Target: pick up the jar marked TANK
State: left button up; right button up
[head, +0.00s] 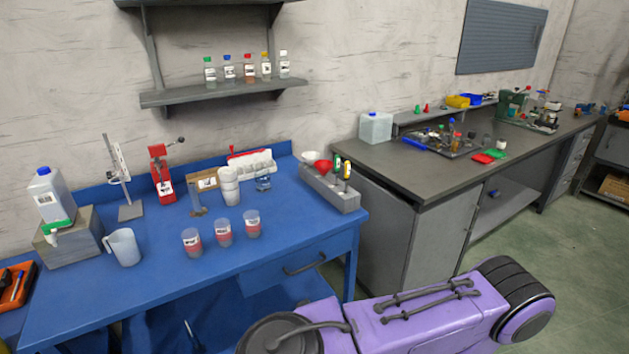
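Three clear jars with white labels and reddish lower parts stand upright in a row near the front of the blue table (165,270): a left jar (192,250), a middle jar (223,240) and a right jar (252,231). The labels are too small to read, so I cannot tell which one is marked TANK. Several small labelled bottles with coloured caps, such as a red-capped bottle (249,72), stand on the wall shelf (215,93). A purple arm link of mine crosses the lower right. Neither gripper is in view.
A clear pitcher (123,247) stands left of the jars, near a large jug (48,195) on a block. White stacked cups (229,186) stand behind the jars. A grey tool holder (328,190) sits at the table's right end. The tabletop in front of the jars is clear.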

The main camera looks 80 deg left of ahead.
aim_at(253, 223)
jog(key=i, duration=0.8)
jog(key=u, duration=2.45)
